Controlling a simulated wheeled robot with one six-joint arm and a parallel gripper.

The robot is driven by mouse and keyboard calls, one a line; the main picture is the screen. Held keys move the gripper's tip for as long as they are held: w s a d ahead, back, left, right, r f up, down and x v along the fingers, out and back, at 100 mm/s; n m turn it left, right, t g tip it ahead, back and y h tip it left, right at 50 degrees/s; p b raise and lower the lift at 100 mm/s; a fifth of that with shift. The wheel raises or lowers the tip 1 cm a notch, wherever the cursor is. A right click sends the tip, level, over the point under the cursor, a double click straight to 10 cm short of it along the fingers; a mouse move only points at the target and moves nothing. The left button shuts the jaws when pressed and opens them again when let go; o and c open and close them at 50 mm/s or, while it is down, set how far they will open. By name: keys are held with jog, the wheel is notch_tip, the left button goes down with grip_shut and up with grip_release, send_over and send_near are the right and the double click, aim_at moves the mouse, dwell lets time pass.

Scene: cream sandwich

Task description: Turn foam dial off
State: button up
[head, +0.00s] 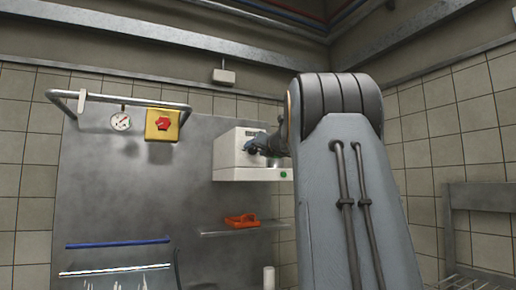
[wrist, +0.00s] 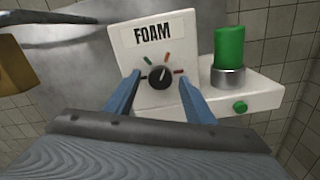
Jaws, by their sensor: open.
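The foam dial (wrist: 161,78) is a round black knob on the sloped front of a white box (wrist: 196,40) labelled FOAM. My gripper (wrist: 158,84) is open, with one blue finger on each side of the dial. Gaps show between the fingers and the knob. In the head view my gripper (head: 256,146) is at the front of the white box (head: 228,155), and the dial is hidden.
A green cylinder (wrist: 229,48) stands in a metal collar on the box's right ledge, above a green button (wrist: 240,107). A yellow box with a red knob (head: 162,124), a gauge (head: 121,122) and a rail (head: 140,101) are at left. An orange object (head: 240,220) lies on a shelf below.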

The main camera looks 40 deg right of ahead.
jog(key=shift+w+d, duration=0.15)
jog(key=shift+w, duration=0.3)
